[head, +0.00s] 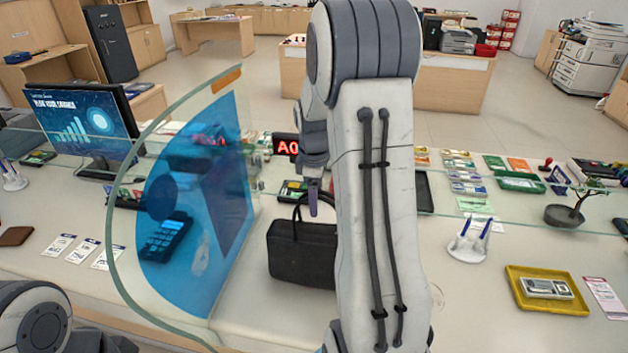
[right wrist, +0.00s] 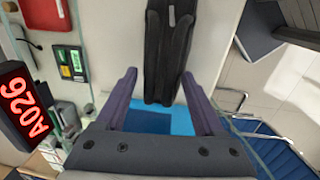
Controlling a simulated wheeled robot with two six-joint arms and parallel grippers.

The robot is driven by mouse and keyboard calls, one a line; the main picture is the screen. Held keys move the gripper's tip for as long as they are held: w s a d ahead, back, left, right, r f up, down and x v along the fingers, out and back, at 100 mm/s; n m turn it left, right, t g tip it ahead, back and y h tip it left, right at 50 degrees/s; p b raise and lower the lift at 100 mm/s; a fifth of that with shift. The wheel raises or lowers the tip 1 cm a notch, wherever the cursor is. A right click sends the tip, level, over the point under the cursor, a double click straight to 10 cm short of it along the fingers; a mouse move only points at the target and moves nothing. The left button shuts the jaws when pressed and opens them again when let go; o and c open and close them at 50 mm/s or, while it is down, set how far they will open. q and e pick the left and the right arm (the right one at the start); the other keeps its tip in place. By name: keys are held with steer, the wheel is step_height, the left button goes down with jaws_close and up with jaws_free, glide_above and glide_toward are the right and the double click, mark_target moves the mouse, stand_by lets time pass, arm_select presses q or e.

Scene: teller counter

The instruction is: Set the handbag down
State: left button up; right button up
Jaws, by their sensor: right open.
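The forearm hides the bag's right end. In the right wrist view the dark bag (right wrist: 168,55) lies between and beyond the spread purple fingers of the right gripper (right wrist: 159,75), with gaps on both sides. That gripper is open. My left arm shows at the bottom left of the head view, but its gripper is not visible.
A curved glass screen with a blue panel (head: 226,160) stands close left of the bag. A red number display (head: 287,146) is behind it. A pen holder (head: 468,245) and a yellow tray (head: 546,308) sit to the right. Bare counter lies in front of the bag.

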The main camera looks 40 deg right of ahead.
steer(key=r, duration=0.9)
steer(key=shift+s+a+r+b, duration=0.3)
steer(key=shift+a+r+b, duration=0.05)
steer(key=shift+a+b, duration=0.05)
steer(key=s+a+f+y, duration=0.1)
steer(key=s+a, duration=0.2)
steer(key=a, duration=0.9)
steer(key=s+a+f, duration=0.1)
steer(key=s+a, duration=0.2)
steer(key=a, duration=0.9)
steer(key=s+a+f, duration=0.2)
steer(key=s+a, duration=0.2)
steer(key=s, duration=0.3)
steer(key=s+a+f+m, duration=0.1)
steer(key=s+a+f, duration=0.1)
steer(key=s+a, duration=0.3)
steer(key=s, duration=0.3)
steer(key=shift+a+g+y, duration=0.2)
steer(key=shift+g+y, duration=0.1)
steer(key=shift+y, duration=0.1)
steer(key=shift+f, duration=0.1)
